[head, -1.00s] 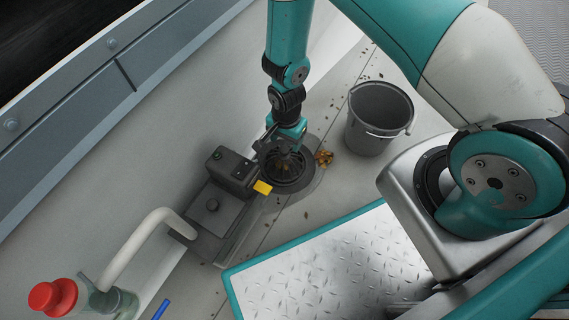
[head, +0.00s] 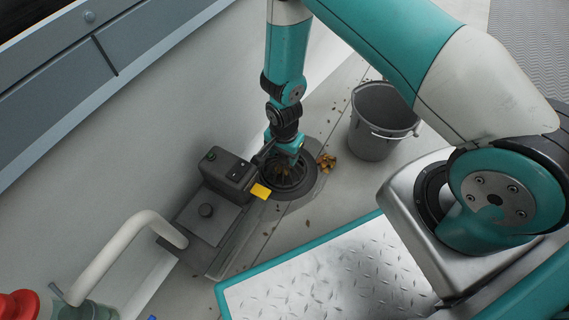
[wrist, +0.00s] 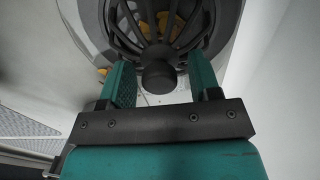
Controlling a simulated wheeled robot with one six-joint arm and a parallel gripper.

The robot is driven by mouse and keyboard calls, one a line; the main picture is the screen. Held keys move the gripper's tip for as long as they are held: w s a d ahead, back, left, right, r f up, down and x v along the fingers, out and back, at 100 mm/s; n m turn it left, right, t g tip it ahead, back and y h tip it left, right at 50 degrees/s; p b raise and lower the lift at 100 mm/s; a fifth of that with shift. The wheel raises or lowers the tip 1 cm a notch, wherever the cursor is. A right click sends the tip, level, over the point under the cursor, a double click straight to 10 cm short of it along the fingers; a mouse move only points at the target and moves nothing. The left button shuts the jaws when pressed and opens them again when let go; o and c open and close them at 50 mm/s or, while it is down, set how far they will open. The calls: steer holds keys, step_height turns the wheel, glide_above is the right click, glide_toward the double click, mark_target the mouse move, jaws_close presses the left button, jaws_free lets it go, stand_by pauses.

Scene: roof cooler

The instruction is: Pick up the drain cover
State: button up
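The drain cover (head: 285,172) is a dark domed grate with ribs and a knob on top, sitting over the round drain in the floor. In the wrist view the ribbed cover (wrist: 133,17) fills the top, and its round knob (wrist: 158,77) points toward me. My gripper (head: 284,157) is directly above the cover, pointing down. In the wrist view my gripper (wrist: 164,82) is open, with one teal finger on each side of the knob and a gap showing beside it. Orange-brown leaves show through the ribs.
A dark box with a yellow tab (head: 260,191) is close on the left. A pale curved pipe (head: 117,250) rises further left. The wall is behind.

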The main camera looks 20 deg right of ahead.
jaws_close()
